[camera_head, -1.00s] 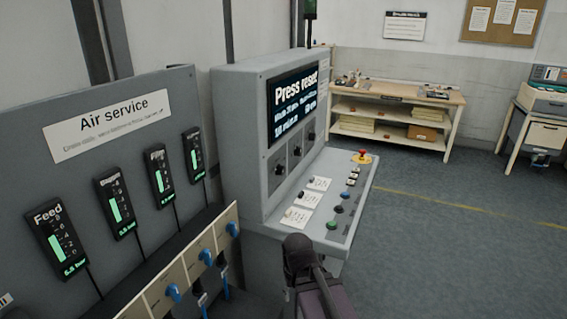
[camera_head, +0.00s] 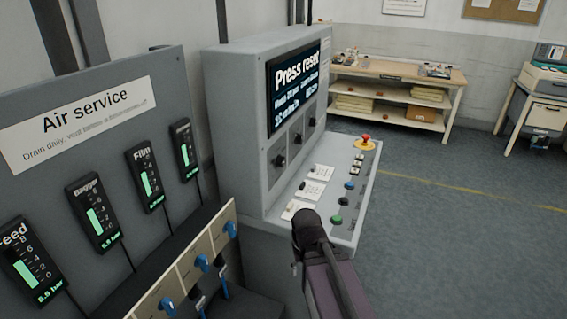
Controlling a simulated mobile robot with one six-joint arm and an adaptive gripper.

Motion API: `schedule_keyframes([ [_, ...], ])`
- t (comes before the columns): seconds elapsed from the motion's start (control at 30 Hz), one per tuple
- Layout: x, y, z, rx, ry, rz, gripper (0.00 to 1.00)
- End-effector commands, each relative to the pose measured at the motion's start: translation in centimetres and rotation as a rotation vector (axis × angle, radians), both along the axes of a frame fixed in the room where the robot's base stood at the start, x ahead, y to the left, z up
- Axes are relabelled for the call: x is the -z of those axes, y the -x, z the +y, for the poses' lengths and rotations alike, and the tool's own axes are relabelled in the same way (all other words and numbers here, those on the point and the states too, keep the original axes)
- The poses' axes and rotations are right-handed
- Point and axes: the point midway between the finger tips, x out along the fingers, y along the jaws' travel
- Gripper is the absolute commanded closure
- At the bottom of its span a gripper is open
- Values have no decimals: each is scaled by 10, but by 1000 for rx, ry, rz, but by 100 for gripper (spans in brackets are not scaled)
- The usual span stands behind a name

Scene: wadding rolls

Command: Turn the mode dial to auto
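A grey control console (camera_head: 232,130) stands in the middle of the head view. Its screen (camera_head: 297,90) reads "Press reset" above smaller lines. Below the screen is a row of black rotary dials, one of them a dial (camera_head: 280,160) at the left; their labels are too small to read, so I cannot tell which is the mode dial or its setting. My arm (camera_head: 318,245) rises from the bottom edge in front of the console's sloping desk. My gripper's fingers cannot be made out.
The desk carries a red emergency button (camera_head: 366,138), a green button (camera_head: 336,219), a blue button (camera_head: 349,185) and white cards. An "Air service" panel (camera_head: 60,80) with several gauges and blue-handled valves (camera_head: 167,305) stands at left. A workbench (camera_head: 400,75) is behind; floor at right is clear.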

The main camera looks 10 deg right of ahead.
Motion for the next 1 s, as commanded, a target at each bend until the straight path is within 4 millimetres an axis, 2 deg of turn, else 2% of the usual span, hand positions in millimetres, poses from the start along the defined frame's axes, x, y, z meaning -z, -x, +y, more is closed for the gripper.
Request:
schedule_keyframes([
  [0.03,0,0,0,0,0,0,31],
  [0.1,0,-1,0,-2,-3,0,10],
  [0.13,0,-1,0,-3,-6,-1,8],
  [0.27,1,-7,2,-20,-35,-4,8],
  [0.47,1,-30,3,-89,-156,-28,8],
  [0.77,-12,-88,9,-272,-453,-166,8],
  [1.0,-38,-138,-1,-414,-670,-373,8],
])
